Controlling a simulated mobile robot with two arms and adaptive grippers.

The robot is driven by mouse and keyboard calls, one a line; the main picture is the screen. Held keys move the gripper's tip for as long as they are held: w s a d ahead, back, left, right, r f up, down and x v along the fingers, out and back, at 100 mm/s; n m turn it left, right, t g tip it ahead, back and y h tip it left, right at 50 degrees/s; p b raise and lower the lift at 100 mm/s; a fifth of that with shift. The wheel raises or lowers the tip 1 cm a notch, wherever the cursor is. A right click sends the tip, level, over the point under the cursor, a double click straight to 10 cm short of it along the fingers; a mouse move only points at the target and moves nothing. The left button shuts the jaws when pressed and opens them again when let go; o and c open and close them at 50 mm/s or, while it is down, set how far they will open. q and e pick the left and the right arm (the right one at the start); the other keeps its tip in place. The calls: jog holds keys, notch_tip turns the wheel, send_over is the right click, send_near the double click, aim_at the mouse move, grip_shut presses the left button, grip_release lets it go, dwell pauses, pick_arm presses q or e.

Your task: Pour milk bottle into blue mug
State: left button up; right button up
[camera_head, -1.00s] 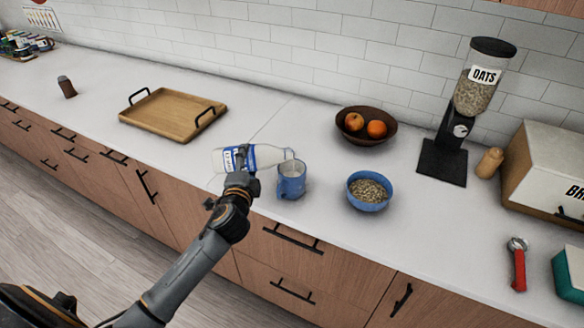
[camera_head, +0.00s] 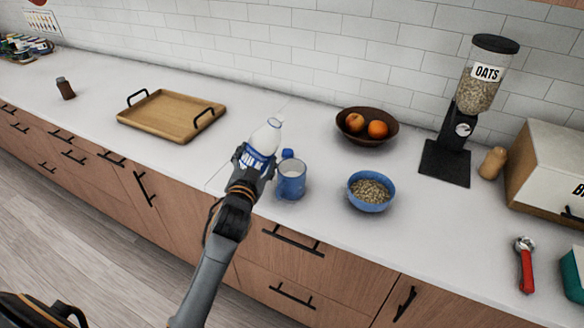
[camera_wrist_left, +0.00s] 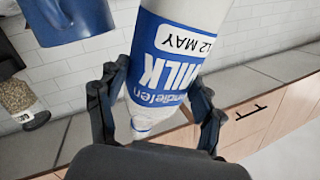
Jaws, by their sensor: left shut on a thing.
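The milk bottle (camera_head: 267,136), clear with white contents and a blue label, is nearly upright with its top leaning right. My left gripper (camera_head: 254,161) is shut around its body, above the counter's front part. In the left wrist view the bottle (camera_wrist_left: 180,48) fills the space between the two fingers (camera_wrist_left: 155,88), its label reading MILK. The blue mug (camera_head: 291,183) stands upright just right of the bottle, with a whitish inside; it also shows in the left wrist view (camera_wrist_left: 55,22). A small blue cap (camera_head: 287,153) lies just behind the mug. My right gripper is not seen.
A blue bowl of oats (camera_head: 370,204) stands right of the mug. A brown fruit bowl (camera_head: 352,136) and an oats dispenser (camera_head: 446,160) are behind. A wooden tray (camera_head: 172,114) lies left of the bottle. The counter between tray and bottle is clear.

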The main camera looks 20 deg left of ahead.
aim_at(256, 140)
pick_arm(q)
notch_tip(256, 140, down, 2)
jog(key=shift+f+n+b, duration=0.1)
jog(key=shift+n+b, duration=0.35)
jog(key=shift+n, duration=0.15)
notch_tip(256, 140, up, 6)
jog(key=n+p, duration=0.1)
jog(key=p, duration=0.1)
jog(key=n+p, duration=0.2)
jog(key=p, duration=0.1)
jog(key=shift+d+t, duration=0.15)
jog(key=shift+t, duration=0.15)
jog(key=shift+r+n+p, duration=0.4)
jog(key=shift+r+p, duration=0.05)
jog(key=shift+r, duration=0.3)
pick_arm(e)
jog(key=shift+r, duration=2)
pick_arm(q)
jog(key=shift+w, duration=0.1)
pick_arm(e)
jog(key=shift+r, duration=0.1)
